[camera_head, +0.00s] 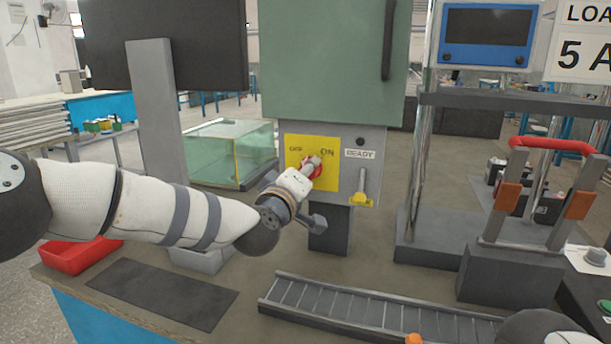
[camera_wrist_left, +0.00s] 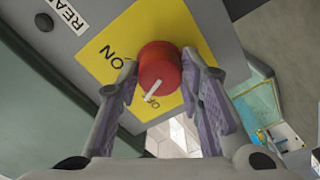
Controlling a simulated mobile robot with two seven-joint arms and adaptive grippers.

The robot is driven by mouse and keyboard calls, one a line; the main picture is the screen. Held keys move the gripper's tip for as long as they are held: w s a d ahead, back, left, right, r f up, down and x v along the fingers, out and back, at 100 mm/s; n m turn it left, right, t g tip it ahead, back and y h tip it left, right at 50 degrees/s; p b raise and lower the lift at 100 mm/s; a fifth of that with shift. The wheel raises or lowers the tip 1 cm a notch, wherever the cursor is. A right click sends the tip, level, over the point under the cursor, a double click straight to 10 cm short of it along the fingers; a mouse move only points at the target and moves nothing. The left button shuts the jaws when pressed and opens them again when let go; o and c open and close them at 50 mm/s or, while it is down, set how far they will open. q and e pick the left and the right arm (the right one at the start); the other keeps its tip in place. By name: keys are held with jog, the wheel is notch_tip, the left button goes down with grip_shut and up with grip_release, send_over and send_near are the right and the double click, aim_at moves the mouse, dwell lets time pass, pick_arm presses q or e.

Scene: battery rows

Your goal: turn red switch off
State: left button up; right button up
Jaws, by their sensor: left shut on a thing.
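The red switch (camera_head: 318,171) is a round knob on a yellow plate (camera_head: 329,182) marked OFF on the left and ON on the right, on a grey panel below a green cabinet. My left gripper (camera_head: 307,168) reaches it from the left and hides part of it. In the left wrist view, the red knob (camera_wrist_left: 160,66) sits between the two fingers of my left gripper (camera_wrist_left: 160,76), which is shut on it. A white mark on the knob points toward the OFF label (camera_wrist_left: 150,102). My right gripper is not in view.
A yellow lever (camera_head: 361,198) under a READY label (camera_head: 360,154) is just right of the plate. A roller track (camera_head: 370,310) lies in front. A red-handled frame (camera_head: 552,146) stands at right, a red tray (camera_head: 78,257) at left.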

pick_arm(q)
jog(key=shift+f+n+b, duration=0.1)
jog(key=shift+n+b, duration=0.35)
jog(key=shift+n, duration=1.85)
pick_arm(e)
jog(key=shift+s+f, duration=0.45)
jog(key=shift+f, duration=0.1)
pick_arm(q)
jog(key=shift+d, duration=0.1)
jog(key=o, duration=1.2)
jog(key=shift+c, duration=0.2)
jog(key=shift+s, duration=0.1)
jog(key=v, duration=1.2)
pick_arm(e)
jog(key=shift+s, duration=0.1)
